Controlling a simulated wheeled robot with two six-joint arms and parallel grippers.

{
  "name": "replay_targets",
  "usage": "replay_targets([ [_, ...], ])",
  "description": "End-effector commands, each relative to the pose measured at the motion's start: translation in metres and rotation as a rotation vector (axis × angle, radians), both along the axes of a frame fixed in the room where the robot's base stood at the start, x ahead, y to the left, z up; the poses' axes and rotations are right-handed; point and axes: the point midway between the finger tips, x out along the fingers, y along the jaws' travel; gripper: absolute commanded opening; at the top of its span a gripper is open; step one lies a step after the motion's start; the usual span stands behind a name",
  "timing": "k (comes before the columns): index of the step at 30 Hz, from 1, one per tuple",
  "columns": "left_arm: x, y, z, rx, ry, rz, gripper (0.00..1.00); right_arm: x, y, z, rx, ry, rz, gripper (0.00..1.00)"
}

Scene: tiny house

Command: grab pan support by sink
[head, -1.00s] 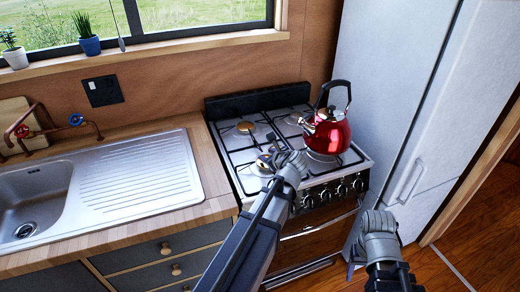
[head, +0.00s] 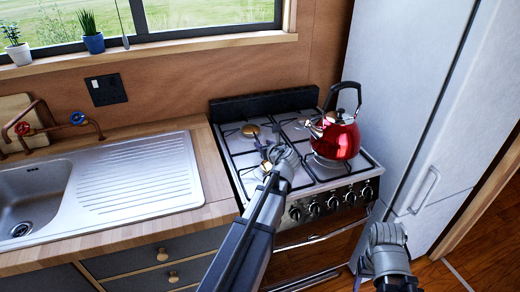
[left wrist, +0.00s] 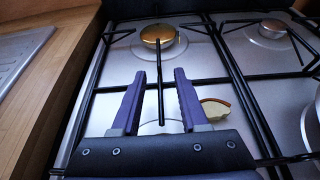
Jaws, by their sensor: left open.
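The pan support by the sink (head: 229,157) is a black wire grate on the left half of the silver stove (head: 322,185). The steel sink (head: 90,186) lies left of the stove. My left gripper (head: 267,151) is over the front part of this grate. In the left wrist view, the open fingers (left wrist: 160,76) stand on either side of one thin prong of the pan support (left wrist: 160,57); contact cannot be told. My arm hides part of the grate in the head view. My right gripper (head: 386,237) is low in front of the stove, its jaws unclear.
A red kettle (head: 341,139) stands on the right half of the stove. A white fridge (head: 395,90) rises to the right. A wooden counter edge (head: 213,168) borders the stove. A gold burner cap (left wrist: 157,34) lies beyond the left fingers.

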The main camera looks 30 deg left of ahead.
Motion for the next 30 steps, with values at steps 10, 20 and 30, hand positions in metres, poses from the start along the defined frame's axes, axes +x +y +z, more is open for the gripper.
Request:
replay_targets([
  [10, 0.029, 0.034, -0.016, 0.0, 0.0, 0.002, 0.44, 0.0, 0.0, -0.016, 0.0, 0.0, 0.0, 0.63],
  [20, 0.03, 0.037, -0.015, -0.001, 0.0, 0.001, 0.37, 0.0, 0.0, -0.015, 0.0, 0.0, 0.0, 0.63],
  [30, 0.03, 0.036, -0.015, 0.0, 0.0, 0.001, 0.0, 0.0, 0.0, -0.015, 0.0, 0.0, 0.0, 0.63],
])
